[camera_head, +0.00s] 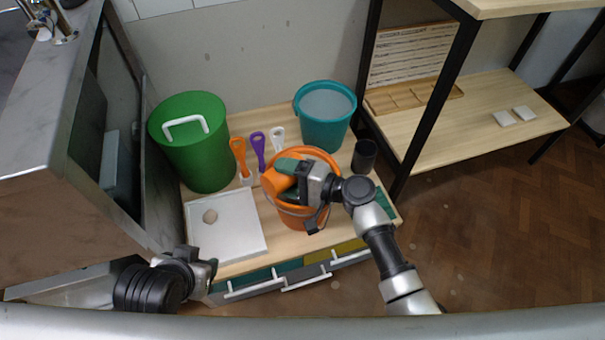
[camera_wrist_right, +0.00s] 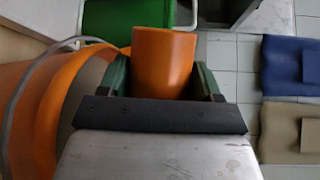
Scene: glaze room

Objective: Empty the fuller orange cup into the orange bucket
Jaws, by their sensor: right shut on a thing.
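My right gripper (camera_head: 287,180) is shut on an orange cup (camera_head: 273,182), with its green fingers on either side of the cup. It holds the cup over the orange bucket (camera_head: 289,216), and the cup looks tilted on its side. In the right wrist view the cup (camera_wrist_right: 163,62) sits between the fingers (camera_wrist_right: 164,84), with the bucket (camera_wrist_right: 55,105) to the left. The cup's contents and most of the bucket's inside are hidden. My left gripper (camera_head: 208,268) is low at the left, near the white tray; its jaw opening is unclear. No second orange cup is clearly visible.
A green lidded bin (camera_head: 190,150), a teal bucket (camera_head: 325,132) with greyish contents and a black cup (camera_head: 364,156) stand around the bucket. A white tray (camera_head: 237,237) holds a small beige round piece. Orange, purple and white scoops lie behind. A shelf (camera_head: 480,130) stands right.

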